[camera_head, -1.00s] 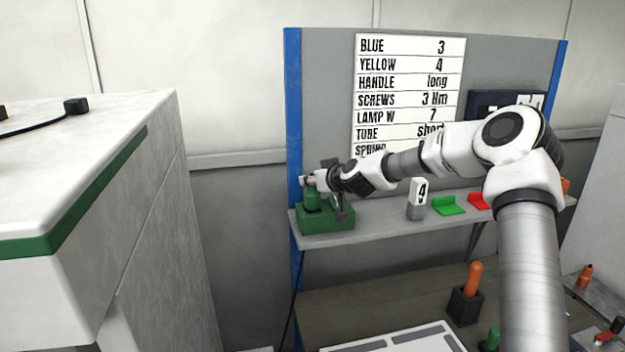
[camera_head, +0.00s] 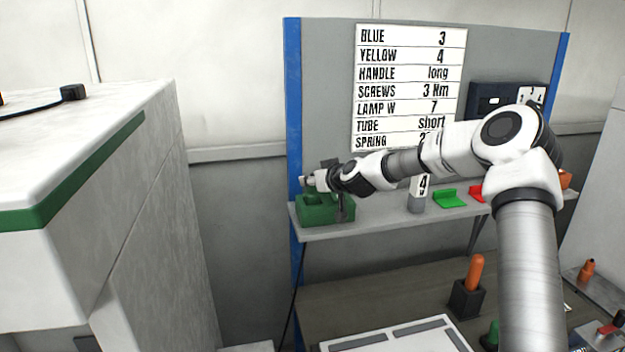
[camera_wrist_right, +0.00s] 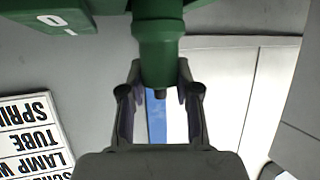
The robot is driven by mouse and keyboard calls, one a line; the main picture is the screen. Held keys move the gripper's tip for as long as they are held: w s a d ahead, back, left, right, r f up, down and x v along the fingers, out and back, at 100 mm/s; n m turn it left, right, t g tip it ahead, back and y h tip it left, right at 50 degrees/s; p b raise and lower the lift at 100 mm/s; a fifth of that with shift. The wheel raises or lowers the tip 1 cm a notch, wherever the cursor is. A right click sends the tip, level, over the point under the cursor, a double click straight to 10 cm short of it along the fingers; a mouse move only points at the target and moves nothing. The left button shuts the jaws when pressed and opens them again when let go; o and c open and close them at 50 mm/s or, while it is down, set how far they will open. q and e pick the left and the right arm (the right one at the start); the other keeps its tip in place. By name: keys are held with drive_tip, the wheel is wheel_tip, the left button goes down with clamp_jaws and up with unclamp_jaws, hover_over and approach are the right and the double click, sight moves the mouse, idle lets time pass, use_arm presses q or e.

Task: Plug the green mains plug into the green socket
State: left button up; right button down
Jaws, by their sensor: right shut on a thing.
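The green socket block (camera_head: 340,212) sits at the left end of the grey shelf, by the blue post. My right gripper (camera_head: 322,184) is above it, reaching in from the right. In the right wrist view, the right gripper (camera_wrist_right: 160,100) is shut on the green plug (camera_wrist_right: 158,45), a cylinder with a wider collar. Part of a green body with a pale "0" mark (camera_wrist_right: 52,19) shows at the top left there. The plug's lower end is cut off by that view's edge, so its seating cannot be judged. My left gripper is not in view.
The grey shelf (camera_head: 385,219) also bears a grey-white block marked 4 (camera_head: 417,195), a green bracket (camera_head: 447,198) and a red one. A lettered sign (camera_head: 410,85) hangs behind. An orange-handled tool (camera_head: 475,272) stands on the bench below. A white cabinet (camera_head: 130,210) is at the left.

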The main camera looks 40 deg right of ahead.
drive_tip(key=c, duration=0.7)
unclamp_jaws()
drive_tip(key=shift+c, duration=0.2)
drive_tip(key=v, duration=0.7)
drive_tip(key=shift+s, duration=0.25)
drive_tip(key=shift+w+a, duration=0.1)
